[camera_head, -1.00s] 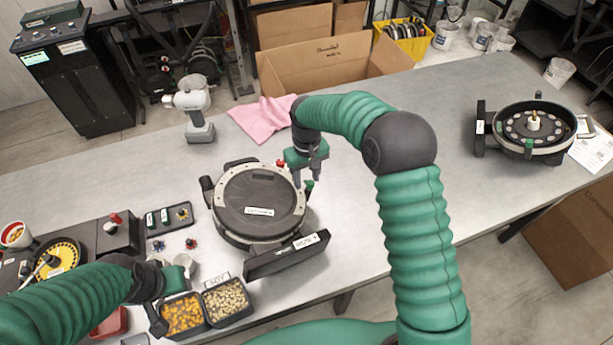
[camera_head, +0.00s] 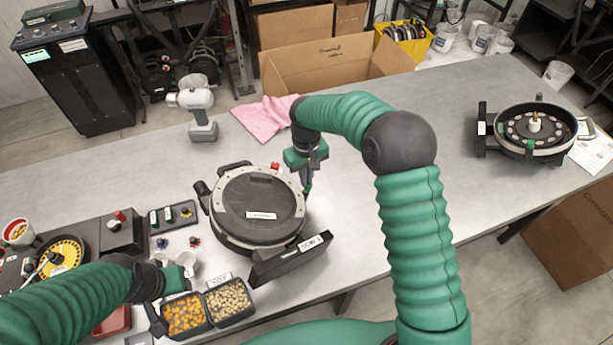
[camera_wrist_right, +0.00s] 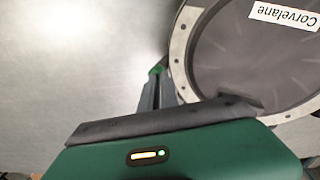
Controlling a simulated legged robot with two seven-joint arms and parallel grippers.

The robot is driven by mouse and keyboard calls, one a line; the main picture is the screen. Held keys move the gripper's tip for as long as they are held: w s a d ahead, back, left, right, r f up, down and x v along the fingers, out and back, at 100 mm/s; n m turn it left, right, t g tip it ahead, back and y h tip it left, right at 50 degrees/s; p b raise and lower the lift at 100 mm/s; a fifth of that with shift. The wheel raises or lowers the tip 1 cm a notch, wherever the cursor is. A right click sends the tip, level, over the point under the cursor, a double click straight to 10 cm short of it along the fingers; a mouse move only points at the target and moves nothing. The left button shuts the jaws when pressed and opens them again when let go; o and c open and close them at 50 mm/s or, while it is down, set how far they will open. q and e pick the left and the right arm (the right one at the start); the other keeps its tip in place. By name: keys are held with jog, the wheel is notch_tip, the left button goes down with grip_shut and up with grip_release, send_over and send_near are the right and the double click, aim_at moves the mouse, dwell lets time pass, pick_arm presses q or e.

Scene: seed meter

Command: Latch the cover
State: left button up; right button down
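The seed meter with its round dark cover (camera_head: 258,205) sits on the table left of centre, the cover lying flat on its ring. A label on the cover also shows in the right wrist view (camera_wrist_right: 284,14). My right gripper (camera_head: 306,184) is at the meter's right rim, pointing down. In the right wrist view its fingers (camera_wrist_right: 158,92) look close together beside the rim, with a small green latch tip (camera_wrist_right: 156,70) at their ends. I cannot tell whether they grip it. My left gripper (camera_head: 172,292) is low beside the seed bins, its fingers mostly hidden.
Two seed bins, one orange (camera_head: 185,314) and one tan (camera_head: 229,300), stand in front of the meter. Another, open meter (camera_head: 533,130) is at the far right. The table's right middle is clear.

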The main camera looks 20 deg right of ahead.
jog(key=shift+f, duration=0.15)
jog(key=shift+d, duration=0.1)
dwell(0.5)
jog(key=c, duration=1.3)
grip_release()
jog(key=shift+w+d, duration=0.1)
jog(key=shift+w, duration=0.05)
jog(key=shift+o, duration=0.2)
notch_tip(320, 180, up, 20)
jog(key=p, duration=1.5)
jog(key=shift+f+p, duration=0.25)
jog(key=shift+p, duration=0.15)
